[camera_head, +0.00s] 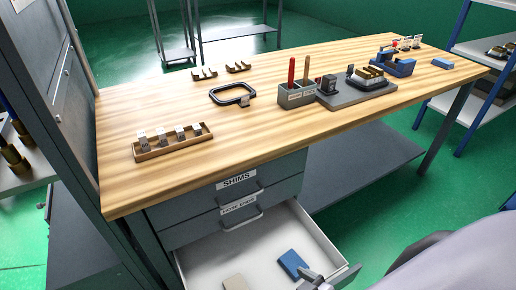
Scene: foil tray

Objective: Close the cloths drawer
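The open drawer (235,251) is the lowest one under the workbench, pulled far out. Its inside is white. A blue cloth (292,263) and a beige cloth (236,283) lie in it. No label on this drawer shows. My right gripper (314,279) is at the bottom edge of the view, by the drawer's front right corner, with my grey arm link to its right. Its fingers are small and partly cut off, so I cannot tell whether it is open or touches the drawer front. My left gripper is not in view.
Two shut drawers sit above, the top one labelled SHIMS (236,180). The wooden benchtop (300,150) holds a wooden rack (173,144), a black frame (232,94), a grey holder (296,97) and a blue fixture (393,63). A grey cabinet (45,90) stands left.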

